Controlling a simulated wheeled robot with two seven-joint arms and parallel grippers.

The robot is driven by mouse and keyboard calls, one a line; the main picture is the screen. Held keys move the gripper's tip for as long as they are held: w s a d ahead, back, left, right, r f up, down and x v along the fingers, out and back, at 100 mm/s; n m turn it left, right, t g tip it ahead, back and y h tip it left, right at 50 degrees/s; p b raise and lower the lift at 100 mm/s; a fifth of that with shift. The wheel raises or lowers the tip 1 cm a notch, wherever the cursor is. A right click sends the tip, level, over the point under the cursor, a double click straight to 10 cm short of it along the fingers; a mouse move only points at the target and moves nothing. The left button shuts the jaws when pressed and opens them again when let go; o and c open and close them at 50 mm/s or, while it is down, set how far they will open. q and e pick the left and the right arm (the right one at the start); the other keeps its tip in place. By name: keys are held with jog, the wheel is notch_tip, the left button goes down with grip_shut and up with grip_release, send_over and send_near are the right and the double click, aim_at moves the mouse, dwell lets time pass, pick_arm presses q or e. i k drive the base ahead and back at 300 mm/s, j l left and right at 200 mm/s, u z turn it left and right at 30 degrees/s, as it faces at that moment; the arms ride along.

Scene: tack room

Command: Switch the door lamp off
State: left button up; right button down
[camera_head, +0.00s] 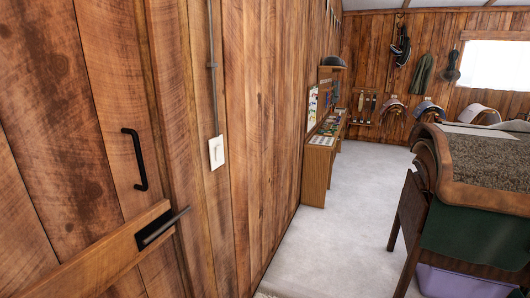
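A white wall switch (216,152) sits on the wooden wall just right of the door frame. A grey conduit runs up from it. I cannot tell which way its rocker is set. The wooden door (75,110) fills the left of the view and has a black pull handle (135,160) and a metal latch (160,228). No lamp shows in this view. Neither of my grippers is in view.
A covered stand (480,165) with a purple bin (455,284) beneath is at the right. A wooden cabinet (318,175) stands along the left wall. The grey floor (345,225) between is clear.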

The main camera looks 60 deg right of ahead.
aim_at(219, 148)
jog(key=z, duration=1.4)
